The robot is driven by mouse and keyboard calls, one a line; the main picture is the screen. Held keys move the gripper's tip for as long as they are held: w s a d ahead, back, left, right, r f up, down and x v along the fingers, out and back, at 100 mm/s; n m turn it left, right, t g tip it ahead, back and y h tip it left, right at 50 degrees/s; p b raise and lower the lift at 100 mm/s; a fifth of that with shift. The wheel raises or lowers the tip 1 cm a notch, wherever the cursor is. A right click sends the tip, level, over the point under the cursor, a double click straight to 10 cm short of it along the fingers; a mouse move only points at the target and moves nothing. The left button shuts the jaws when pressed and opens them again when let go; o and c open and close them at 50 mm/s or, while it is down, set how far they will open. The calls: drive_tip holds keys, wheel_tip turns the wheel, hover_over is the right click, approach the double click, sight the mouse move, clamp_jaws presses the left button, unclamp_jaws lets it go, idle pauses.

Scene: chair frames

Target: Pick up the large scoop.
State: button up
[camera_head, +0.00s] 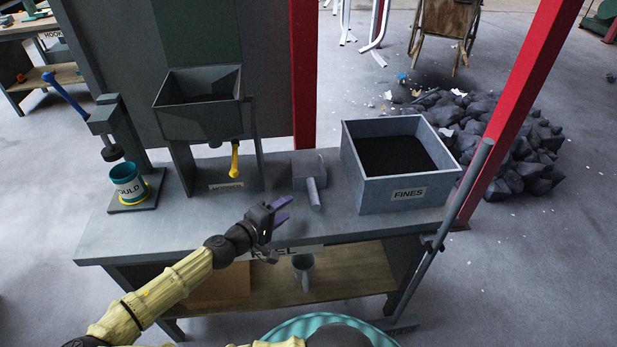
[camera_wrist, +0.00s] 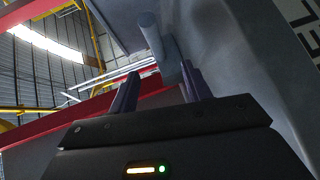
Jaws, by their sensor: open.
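The large scoop (camera_head: 309,168) is grey and lies on the bench top left of the FINES box, its round handle (camera_head: 314,194) pointing to the front edge. My gripper (camera_head: 283,211) has purple fingers and is open and empty, to the lower left of the handle near the bench's front edge. In the wrist view, the grey scoop handle (camera_wrist: 154,40) shows ahead of my open gripper (camera_wrist: 160,86), roughly in line with the gap between the fingers. It does not look gripped; I cannot tell the exact distance.
The grey FINES box (camera_head: 405,193) stands right of the scoop. A hopper (camera_head: 200,122) with a yellow lever (camera_head: 235,160) and a MOULD cup (camera_head: 128,184) stand to the left. A red post (camera_head: 303,75) rises behind.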

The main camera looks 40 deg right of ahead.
sight(311, 188)
drive_tip(key=p+x, duration=0.1)
drive_tip(key=x, duration=0.7)
drive_tip(key=shift+w+d, duration=0.15)
drive_tip(key=shift+d, duration=0.25)
drive_tip(key=x, duration=0.3)
drive_tip(key=p+x, duration=0.1)
drive_tip(key=shift+w+d, duration=0.15)
drive_tip(key=shift+w, duration=0.2)
drive_tip(key=shift+r, duration=0.1)
drive_tip(key=shift+c, duration=0.4)
clamp_jaws()
